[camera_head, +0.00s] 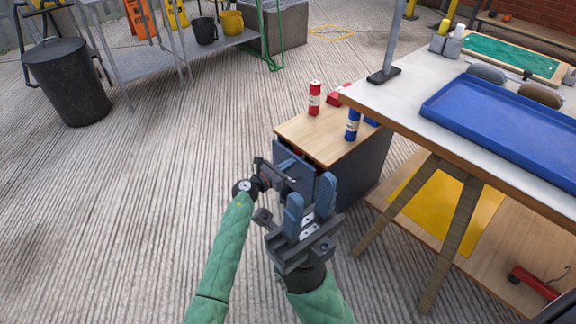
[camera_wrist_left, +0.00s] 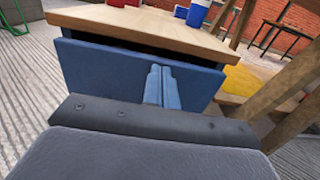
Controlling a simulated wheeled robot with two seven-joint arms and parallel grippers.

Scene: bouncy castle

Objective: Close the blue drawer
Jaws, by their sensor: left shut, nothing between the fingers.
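The blue drawer (camera_wrist_left: 100,75) is in a small cabinet with a wooden top (camera_wrist_left: 145,25). A dark gap shows between its front panel and the top, so it stands partly open. In the head view the drawer front (camera_head: 292,165) is partly hidden by my grippers. My left gripper (camera_wrist_left: 161,86) is shut and empty, its blue fingertips at the drawer's front panel; I cannot tell whether they touch. It also shows in the head view (camera_head: 293,184). My right gripper (camera_head: 311,190) is open and empty, lower and nearer, in front of the cabinet.

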